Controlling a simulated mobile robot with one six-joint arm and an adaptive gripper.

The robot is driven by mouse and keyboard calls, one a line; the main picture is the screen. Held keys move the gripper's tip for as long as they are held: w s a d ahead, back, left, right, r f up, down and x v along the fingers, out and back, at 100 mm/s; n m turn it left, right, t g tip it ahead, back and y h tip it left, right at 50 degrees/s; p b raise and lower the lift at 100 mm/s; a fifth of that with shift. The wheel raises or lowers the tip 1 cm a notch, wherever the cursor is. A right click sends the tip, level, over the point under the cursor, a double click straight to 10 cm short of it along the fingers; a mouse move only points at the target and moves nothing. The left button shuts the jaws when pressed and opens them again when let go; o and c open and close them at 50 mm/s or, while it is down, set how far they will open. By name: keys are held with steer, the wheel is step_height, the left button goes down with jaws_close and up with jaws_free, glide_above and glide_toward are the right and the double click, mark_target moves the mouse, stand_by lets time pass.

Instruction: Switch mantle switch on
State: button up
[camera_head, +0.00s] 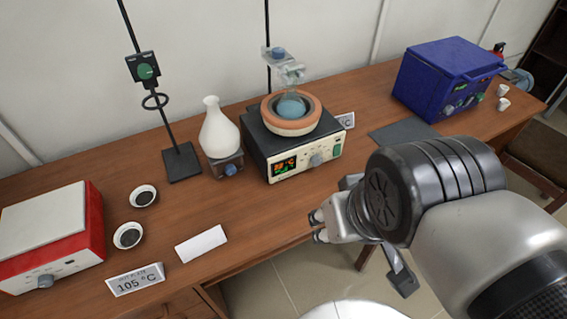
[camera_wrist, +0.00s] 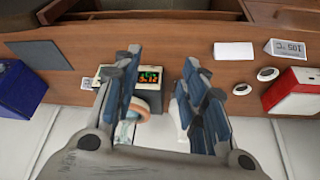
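The heating mantle is a black box with an orange ring on top (camera_head: 291,113) and a round flask of blue liquid in the ring. Its pale front panel (camera_head: 305,158) carries a lit red and green display and a grey knob (camera_head: 317,159).
A white flask (camera_head: 219,128) on a small base and a ring stand are left of the mantle. A blue furnace (camera_head: 447,79) is at the right. A red-and-white device (camera_head: 50,232), two dishes and a label sign are at the left. The table's front edge is clear before the mantle.

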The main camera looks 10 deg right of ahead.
jaws_close()
stand_by(1.4)
